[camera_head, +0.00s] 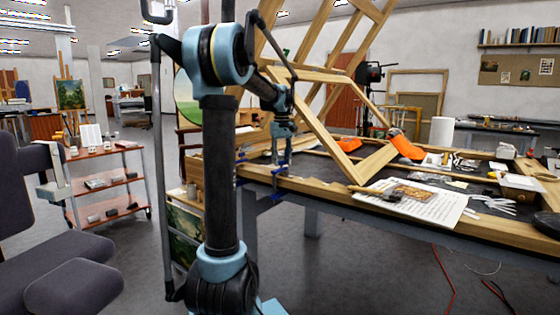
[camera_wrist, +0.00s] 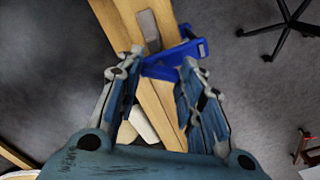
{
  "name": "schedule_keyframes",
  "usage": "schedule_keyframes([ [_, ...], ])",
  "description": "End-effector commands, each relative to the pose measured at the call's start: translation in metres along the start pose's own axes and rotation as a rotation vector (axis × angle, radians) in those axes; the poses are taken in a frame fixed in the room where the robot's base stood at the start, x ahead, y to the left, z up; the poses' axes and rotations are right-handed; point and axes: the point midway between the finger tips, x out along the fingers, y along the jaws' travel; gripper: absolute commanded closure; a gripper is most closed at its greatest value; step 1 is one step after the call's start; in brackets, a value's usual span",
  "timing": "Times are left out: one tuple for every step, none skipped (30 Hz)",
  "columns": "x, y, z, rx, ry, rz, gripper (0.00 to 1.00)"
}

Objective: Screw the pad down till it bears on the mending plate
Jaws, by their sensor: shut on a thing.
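A blue clamp (camera_wrist: 190,52) sits at the edge of a wooden beam in the wrist view. My gripper (camera_wrist: 162,65) has a finger on each side of the clamp's near part and is shut on it. The mending plate (camera_wrist: 149,30), a grey metal strip, lies along the beam just beyond the clamp. The pad is not distinguishable, so I cannot tell whether it touches the plate. In the head view my gripper (camera_head: 281,155) points down at the bench's near left corner, by a blue clamp part (camera_head: 278,171).
The workbench (camera_head: 330,187) has a tall wooden frame (camera_head: 325,130) standing on it. A printed sheet (camera_head: 415,202), orange-handled tools (camera_head: 405,147) and a white tray (camera_head: 520,184) lie to the right. A shelf trolley (camera_head: 105,183) and dark chair (camera_head: 50,240) stand left.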

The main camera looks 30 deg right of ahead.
Motion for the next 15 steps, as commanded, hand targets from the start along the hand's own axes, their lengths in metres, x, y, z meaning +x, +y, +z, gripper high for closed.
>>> schedule_keyframes([
  [0.0000,-0.0005,0.0000,0.036,0.000,-0.001,0.89],
  [0.0000,-0.0005,0.0000,0.058,0.000,-0.001,0.89],
  [0.0000,-0.0005,0.0000,0.084,0.000,-0.001,0.89],
  [0.0000,-0.0006,0.0000,0.102,0.000,-0.001,0.89],
  [0.0000,-0.0006,0.0000,0.116,0.000,-0.001,0.89],
  [0.0000,-0.0007,0.0000,0.134,0.000,-0.001,0.89],
  [0.0000,-0.0007,0.0000,0.142,0.000,-0.001,0.89],
  [0.0000,-0.0007,0.0000,0.150,0.000,-0.001,0.89],
  [0.0000,-0.0007,0.0000,0.157,0.000,-0.001,0.89],
  [0.0001,-0.0008,0.0000,0.160,0.000,-0.001,0.89],
  [0.0001,-0.0008,0.0000,0.161,0.000,-0.001,0.89],
  [0.0001,-0.0008,0.0000,0.161,0.000,-0.001,0.89],
  [0.0001,-0.0009,0.0000,0.161,0.000,-0.002,0.89],
  [0.0001,-0.0009,0.0000,0.161,0.000,-0.002,0.89],
  [0.0001,-0.0009,0.0000,0.160,0.000,-0.002,0.89],
])
